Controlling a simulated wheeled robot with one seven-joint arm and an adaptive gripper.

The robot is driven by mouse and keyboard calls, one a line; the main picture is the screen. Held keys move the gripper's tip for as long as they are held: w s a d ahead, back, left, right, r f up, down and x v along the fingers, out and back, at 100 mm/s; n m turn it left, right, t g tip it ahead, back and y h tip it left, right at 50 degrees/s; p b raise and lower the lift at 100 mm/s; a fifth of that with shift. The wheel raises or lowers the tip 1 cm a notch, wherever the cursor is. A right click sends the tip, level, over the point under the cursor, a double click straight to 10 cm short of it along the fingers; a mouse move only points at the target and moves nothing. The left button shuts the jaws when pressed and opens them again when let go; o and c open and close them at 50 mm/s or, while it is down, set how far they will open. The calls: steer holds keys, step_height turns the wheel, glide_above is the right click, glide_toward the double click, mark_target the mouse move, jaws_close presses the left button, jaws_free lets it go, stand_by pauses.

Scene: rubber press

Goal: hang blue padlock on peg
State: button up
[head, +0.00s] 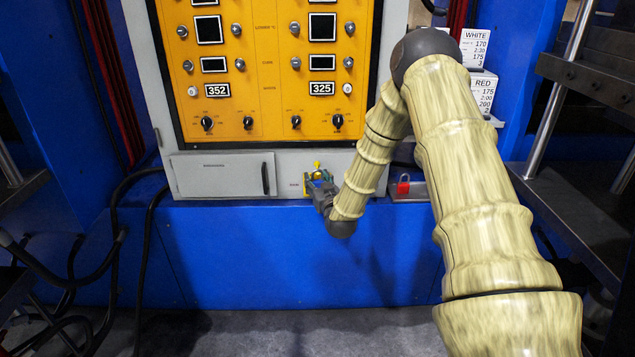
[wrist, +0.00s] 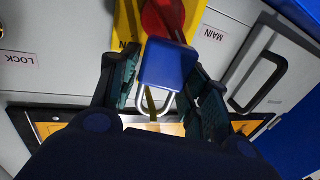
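My gripper (head: 322,186) is at the panel's lower right edge, by a small yellow fitting (head: 317,170). In the wrist view my gripper (wrist: 162,88) has its two fingers on either side of the blue padlock (wrist: 168,64) and appears shut on its body. The padlock's silver shackle (wrist: 171,104) points down in that picture. A thin yellow strip shows inside the shackle loop; I cannot tell whether this is the peg or whether it passes through. A yellow plate (wrist: 127,22) with a red handle (wrist: 162,14) lies behind the padlock. In the head view the gripper largely hides the padlock.
A red padlock (head: 403,185) stands on a small ledge right of my gripper. The yellow control panel (head: 265,75) is above, and a grey door with a black handle (head: 222,174) is to the left.

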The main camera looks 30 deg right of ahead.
steer(key=shift+o, duration=0.8)
steer(key=shift+s, duration=0.1)
steer(key=v, duration=1.2)
steer(key=s+a+f+n+g+y, duration=0.1)
steer(key=s+a+f+g+y, duration=0.2)
steer(key=a+f, duration=0.4)
steer(key=s+a+f+g, duration=0.2)
steer(key=s+a+f, duration=0.2)
steer(key=f, duration=0.4)
steer(key=s+a+f+n+g+y, duration=0.1)
steer(key=s+a+f+g, duration=0.2)
steer(key=s+a+f, duration=0.45)
steer(key=s+a+f+g+y, duration=0.15)
steer(key=s+f+g, duration=0.3)
steer(key=s, duration=0.55)
steer(key=s+a+f+g, duration=0.2)
steer(key=s+a+g, duration=0.1)
steer(key=s, duration=0.6)
steer(key=s+a+f+g, duration=0.2)
steer(key=s+a+f, duration=0.1)
steer(key=s, duration=0.6)
step_height(320, 180, up, 15)
steer(key=p, duration=1.5)
steer(key=shift+n, duration=0.4)
